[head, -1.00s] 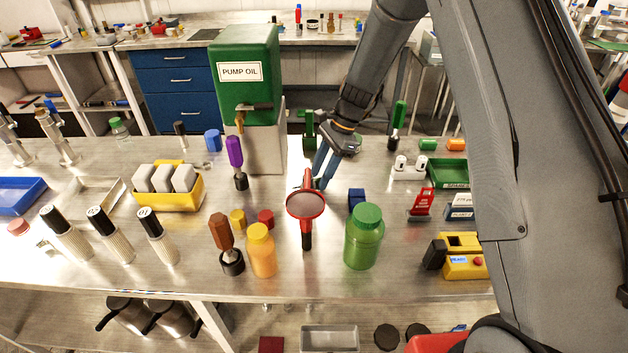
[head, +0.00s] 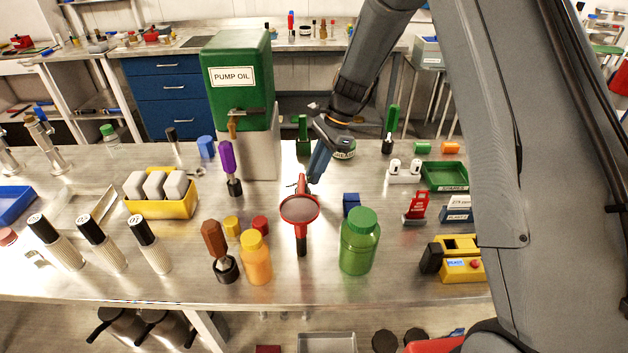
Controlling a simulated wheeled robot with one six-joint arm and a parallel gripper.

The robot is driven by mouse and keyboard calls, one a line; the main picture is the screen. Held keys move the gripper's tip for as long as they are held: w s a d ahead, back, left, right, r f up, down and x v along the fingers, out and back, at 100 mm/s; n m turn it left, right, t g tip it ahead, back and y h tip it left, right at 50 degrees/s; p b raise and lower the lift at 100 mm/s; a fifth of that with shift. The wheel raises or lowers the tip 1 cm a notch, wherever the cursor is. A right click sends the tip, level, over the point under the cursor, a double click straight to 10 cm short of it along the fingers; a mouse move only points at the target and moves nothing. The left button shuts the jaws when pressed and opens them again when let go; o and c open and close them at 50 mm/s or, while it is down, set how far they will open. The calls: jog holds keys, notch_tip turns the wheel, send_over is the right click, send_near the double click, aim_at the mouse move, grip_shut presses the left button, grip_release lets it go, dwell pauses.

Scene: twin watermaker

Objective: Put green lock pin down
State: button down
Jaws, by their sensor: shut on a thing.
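My gripper (head: 316,172) hangs over the middle of the steel bench, its blue-grey fingers pointing down, just behind the red-rimmed round lens. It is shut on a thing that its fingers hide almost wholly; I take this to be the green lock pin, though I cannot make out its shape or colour. Whether it touches the bench is not clear. A green upright piece (head: 303,130) stands behind the gripper.
The red-rimmed lens (head: 299,209) stands close in front of my gripper. A green bottle (head: 360,245) and a blue block (head: 351,203) are right of it. The pump oil tank (head: 240,95) stands back left. Bare bench lies right of the fingers.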

notch_tip(320, 180, up, 7)
jog(key=shift+r+b, duration=0.1)
jog(key=shift+b, duration=0.8)
jog(key=shift+d, duration=0.15)
jog(key=s+d+m+t+h+p, duration=0.1)
jog(key=d+m+t+h+p, duration=0.2)
jog(key=d+m, duration=1.2)
jog(key=s+d+m+t+h+p, duration=0.1)
jog(key=d+m+t+p, duration=0.35)
jog(key=d, duration=1.95)
jog(key=f+m, duration=0.1)
jog(key=f, duration=0.1)
jog(key=f+m+g, duration=0.1)
jog(key=f+m, duration=0.1)
jog(key=shift+s+d+f+g, duration=0.1)
jog(key=shift+s+g, duration=0.1)
jog(key=shift+g, duration=0.05)
jog(key=shift+f+b, duration=1.2)
jog(key=shift+f, duration=1.3)
jog(key=shift+f, duration=0.2)
jog(key=c, duration=1.7)
grip_release()
jog(key=shift+r, duration=0.15)
